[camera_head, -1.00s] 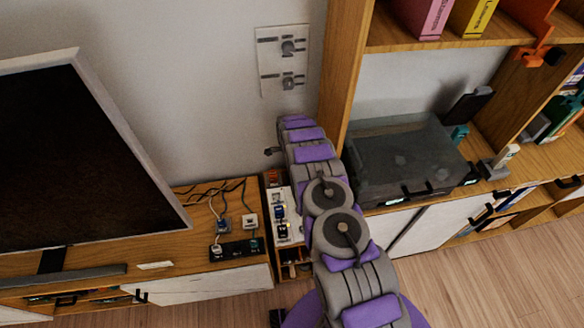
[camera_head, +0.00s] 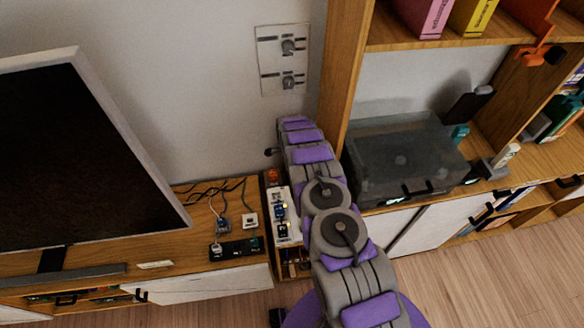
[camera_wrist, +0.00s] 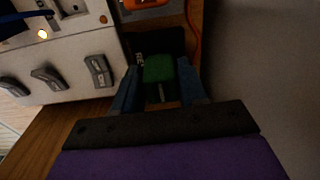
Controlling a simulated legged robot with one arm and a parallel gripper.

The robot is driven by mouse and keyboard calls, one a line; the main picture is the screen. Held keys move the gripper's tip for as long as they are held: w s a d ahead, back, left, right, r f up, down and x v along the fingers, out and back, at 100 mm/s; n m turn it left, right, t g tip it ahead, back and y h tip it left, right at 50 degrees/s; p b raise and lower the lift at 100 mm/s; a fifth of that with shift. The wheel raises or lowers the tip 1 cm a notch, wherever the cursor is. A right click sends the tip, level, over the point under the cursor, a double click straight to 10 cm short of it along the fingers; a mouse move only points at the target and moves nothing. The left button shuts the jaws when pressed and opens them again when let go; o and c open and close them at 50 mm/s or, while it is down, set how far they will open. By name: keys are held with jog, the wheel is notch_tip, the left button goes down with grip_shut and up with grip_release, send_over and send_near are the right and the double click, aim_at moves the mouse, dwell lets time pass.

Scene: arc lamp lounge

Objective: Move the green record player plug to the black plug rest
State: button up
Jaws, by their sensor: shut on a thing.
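The green plug (camera_wrist: 159,70) is in the wrist view, between the two bluish fingers of my gripper (camera_wrist: 160,77). My gripper is shut on it. A short pale prong or stem shows on its near side. A black block (camera_wrist: 148,42) with a small white label lies just beyond the plug and looks like the black plug rest. I cannot tell whether the plug touches it. In the head view my arm hides the gripper and the green plug.
A white switched power strip (camera_wrist: 75,60) lies left of the gripper, with an orange plug (camera_wrist: 142,3) beyond and an orange cable (camera_wrist: 194,25) at right. The record player (camera_head: 400,160) stands right of my arm. A black strip (camera_head: 237,250) lies on the TV cabinet.

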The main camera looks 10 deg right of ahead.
jog(key=shift+f, duration=0.8)
jog(key=o, duration=1.3)
notch_tip(320, 180, up, 17)
jog(key=p, duration=0.2)
jog(key=shift+s+a, duration=0.15)
jog(key=shift+a, duration=0.3)
jog(key=shift+r, duration=0.15)
